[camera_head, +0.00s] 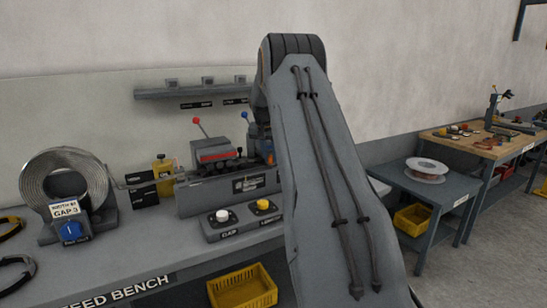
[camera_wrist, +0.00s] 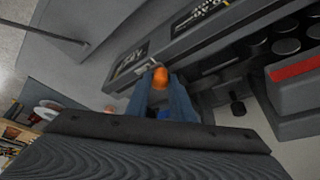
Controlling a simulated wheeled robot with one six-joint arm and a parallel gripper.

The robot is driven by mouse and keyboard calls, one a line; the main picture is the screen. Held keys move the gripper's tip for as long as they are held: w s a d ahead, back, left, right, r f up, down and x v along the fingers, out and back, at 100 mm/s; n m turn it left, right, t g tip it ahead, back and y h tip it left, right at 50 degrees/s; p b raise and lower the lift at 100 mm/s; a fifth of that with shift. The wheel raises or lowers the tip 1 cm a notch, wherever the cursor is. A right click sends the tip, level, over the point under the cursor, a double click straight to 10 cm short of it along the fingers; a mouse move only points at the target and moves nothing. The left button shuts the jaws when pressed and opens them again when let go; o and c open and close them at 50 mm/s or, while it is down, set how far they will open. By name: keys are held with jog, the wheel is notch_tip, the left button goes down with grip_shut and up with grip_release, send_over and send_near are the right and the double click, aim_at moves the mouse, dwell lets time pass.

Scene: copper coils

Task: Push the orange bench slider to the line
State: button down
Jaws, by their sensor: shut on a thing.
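The orange slider shows as a small rounded orange knob (camera_wrist: 160,76) between the fingertips in the wrist view. My gripper (camera_wrist: 160,84) is shut on it, its two blue-grey fingers on either side. The knob is beside the grey bench machine (camera_wrist: 195,30), which has a printed label and a scale plate. In the head view, a bit of orange (camera_head: 270,158) shows at the machine's right end, beside my arm. My arm hides most of the gripper there. I cannot make out the line clearly.
The feed bench (camera_head: 160,270) carries a wire coil (camera_head: 40,178) at left, a button box (camera_head: 240,219) and levers with red and blue knobs. A side table with a spool (camera_head: 427,168) stands at right.

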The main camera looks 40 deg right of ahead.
jog(key=c, duration=1.5)
grip_release()
jog(key=shift+d, duration=0.1)
jog(key=shift+c, duration=0.2)
jog(key=shift+r, duration=0.15)
jog(key=b+v, duration=0.2)
jog(key=v, duration=0.5)
jog(key=shift+r, duration=0.25)
jog(key=shift+s, duration=0.15)
jog(key=s+a+f+n+y, duration=0.1)
jog(key=s+a+f+n, duration=0.2)
jog(key=a, duration=0.6)
jog(key=s+a+f+n+y, duration=0.1)
jog(key=s+a+f, duration=0.2)
jog(key=s+a, duration=0.35)
jog(key=s+a+f+n, duration=0.2)
jog(key=a+f, duration=0.1)
jog(key=a, duration=0.7)
jog(key=s+a+f+n, duration=0.1)
jog(key=s+a+f, duration=0.1)
jog(key=s+a, duration=0.3)
jog(key=s+a+f+n+g+y, duration=0.1)
jog(key=s+a+f+n, duration=0.1)
jog(key=s, duration=0.9)
jog(key=s+a+f+n+g, duration=0.1)
jog(key=s+a+f, duration=0.3)
jog(key=s+a, duration=0.3)
jog(key=shift+s+a+n+y, duration=0.3)
jog(key=shift+s+a+n, duration=0.1)
jog(key=shift+s, duration=0.55)
